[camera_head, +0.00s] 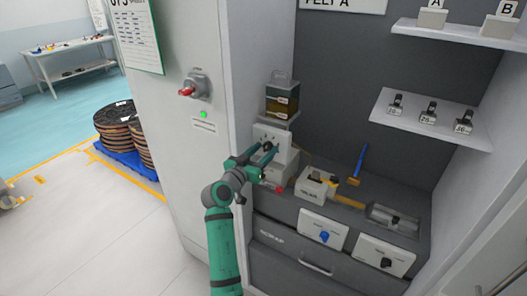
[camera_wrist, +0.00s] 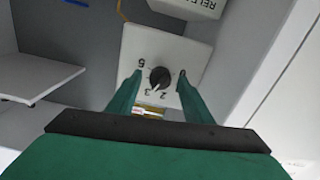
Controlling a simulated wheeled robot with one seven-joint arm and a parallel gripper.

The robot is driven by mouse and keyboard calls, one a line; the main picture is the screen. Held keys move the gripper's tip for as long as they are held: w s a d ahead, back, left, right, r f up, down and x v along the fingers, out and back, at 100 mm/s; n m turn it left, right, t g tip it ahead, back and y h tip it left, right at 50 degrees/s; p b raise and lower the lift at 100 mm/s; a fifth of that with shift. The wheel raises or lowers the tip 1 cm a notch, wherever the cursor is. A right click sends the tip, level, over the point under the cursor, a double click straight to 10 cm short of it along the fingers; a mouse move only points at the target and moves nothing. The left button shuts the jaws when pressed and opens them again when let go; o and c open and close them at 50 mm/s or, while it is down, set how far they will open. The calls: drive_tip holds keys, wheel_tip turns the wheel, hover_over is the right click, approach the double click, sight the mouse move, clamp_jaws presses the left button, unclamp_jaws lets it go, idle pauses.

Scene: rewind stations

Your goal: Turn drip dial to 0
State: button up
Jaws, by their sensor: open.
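The drip dial is a dark round knob (camera_wrist: 160,77) on a white plate (camera_wrist: 143,48) with printed numerals, some of them readable as 2 and 3, upside down in the wrist view. My gripper (camera_wrist: 160,75) is open, with one green finger on each side of the knob. I cannot tell whether the fingers touch it. In the head view my gripper (camera_head: 263,162) is at the white dial box (camera_head: 285,143), left of the bench, and partly covers it. The knob's exact pointer reading is unclear.
An amber-filled tank (camera_head: 282,98) stands above the dial box. A white labelled box (camera_head: 316,185) and a blue-handled tool (camera_head: 358,163) are to the right. The cabinet side (camera_head: 180,130) is close on the left.

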drive_tip(key=c, duration=1.1)
drive_tip(key=shift+o, duration=0.2)
